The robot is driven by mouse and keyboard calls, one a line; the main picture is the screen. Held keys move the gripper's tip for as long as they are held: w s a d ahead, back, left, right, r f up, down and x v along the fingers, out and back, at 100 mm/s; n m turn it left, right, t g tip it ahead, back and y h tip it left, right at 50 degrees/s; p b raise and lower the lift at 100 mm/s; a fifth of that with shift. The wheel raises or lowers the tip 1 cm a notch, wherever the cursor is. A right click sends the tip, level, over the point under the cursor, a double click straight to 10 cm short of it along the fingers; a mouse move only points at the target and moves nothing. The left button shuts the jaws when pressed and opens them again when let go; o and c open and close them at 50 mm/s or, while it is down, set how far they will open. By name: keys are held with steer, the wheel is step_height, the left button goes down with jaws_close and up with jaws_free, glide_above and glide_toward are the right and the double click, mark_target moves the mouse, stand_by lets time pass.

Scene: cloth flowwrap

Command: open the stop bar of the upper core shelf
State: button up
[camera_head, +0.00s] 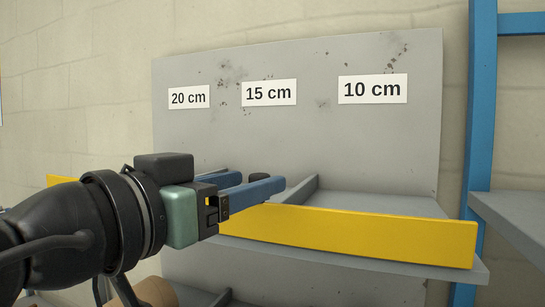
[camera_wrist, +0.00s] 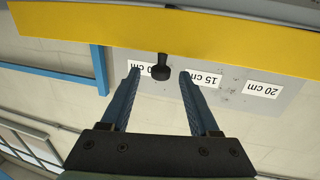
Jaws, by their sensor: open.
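The yellow stop bar (camera_head: 370,233) runs along the front edge of the upper shelf (camera_head: 455,270); my arm hides part of it in the head view. A black knob (camera_head: 258,177) stands up from the bar; it also shows in the wrist view (camera_wrist: 161,68) below the yellow bar (camera_wrist: 230,52). My gripper (camera_head: 254,181) is open at the bar's middle-left part. In the wrist view my gripper (camera_wrist: 159,76) has one finger on each side of the knob, with a gap on both sides. Contact with the knob is not visible.
A grey back panel carries the labels 20 cm (camera_head: 189,97), 15 cm (camera_head: 269,92) and 10 cm (camera_head: 373,89). A grey divider (camera_head: 300,190) stands behind the bar. A blue post (camera_head: 480,100) rises at the right. A brown roll (camera_head: 155,291) lies below. The visible upper shelf surface is empty.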

mark_target(268, 175)
steer(key=p+x, duration=0.2)
steer(key=x, duration=0.3)
steer(key=shift+a+r, duration=0.1)
steer(key=shift+w+d, duration=0.4)
steer(key=shift+w, duration=0.15)
steer(key=shift+c, duration=0.4)
jaws_close()
stand_by(0.5)
